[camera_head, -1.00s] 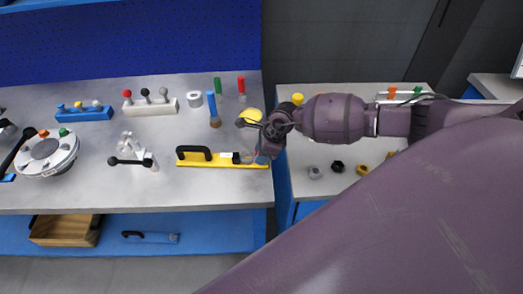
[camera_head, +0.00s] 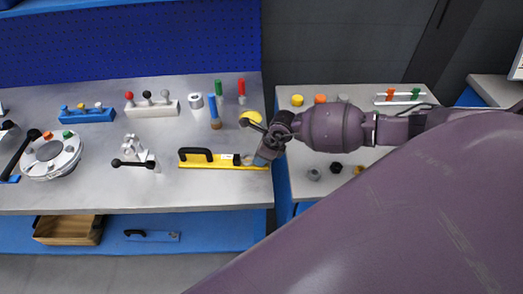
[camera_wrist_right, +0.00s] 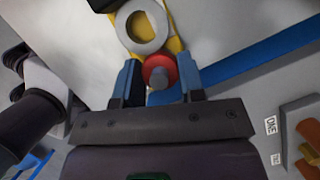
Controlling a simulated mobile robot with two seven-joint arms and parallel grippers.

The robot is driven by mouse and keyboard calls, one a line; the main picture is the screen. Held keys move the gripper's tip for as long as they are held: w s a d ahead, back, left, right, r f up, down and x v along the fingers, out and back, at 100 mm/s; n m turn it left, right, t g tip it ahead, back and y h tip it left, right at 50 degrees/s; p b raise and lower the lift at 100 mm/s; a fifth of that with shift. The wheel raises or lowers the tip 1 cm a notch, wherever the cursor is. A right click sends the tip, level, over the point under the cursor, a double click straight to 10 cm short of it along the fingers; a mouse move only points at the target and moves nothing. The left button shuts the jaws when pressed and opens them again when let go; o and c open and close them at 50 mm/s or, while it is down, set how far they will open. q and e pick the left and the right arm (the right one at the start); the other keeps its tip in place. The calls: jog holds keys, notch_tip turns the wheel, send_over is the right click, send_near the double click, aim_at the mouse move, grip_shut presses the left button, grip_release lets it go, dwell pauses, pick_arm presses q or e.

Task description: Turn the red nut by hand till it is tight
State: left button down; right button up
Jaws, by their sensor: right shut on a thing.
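The red nut (camera_wrist_right: 160,68) shows in the right wrist view between the two blue-tipped fingers of my right gripper (camera_wrist_right: 158,80), with a grey stud end sticking out of it. My right gripper is shut on it. A grey ring (camera_wrist_right: 143,27) on a yellow part lies just beyond the nut. In the head view my right gripper (camera_head: 261,158) is at the right end of the yellow base (camera_head: 215,167) with a black handle, and it hides the nut there. My left gripper is not in view.
A round flanged shell (camera_head: 50,154) with coloured nuts stands at the far left. A yellow round part (camera_head: 250,118) is close behind my right gripper. The right side table (camera_head: 310,190) holds loose nuts. The bench front is mostly clear.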

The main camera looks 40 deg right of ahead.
jog(key=o, duration=0.8)
jog(key=shift+c, duration=0.2)
jog(key=shift+o, duration=0.9)
jog(key=v, duration=1.1)
jog(key=shift+b, duration=0.4)
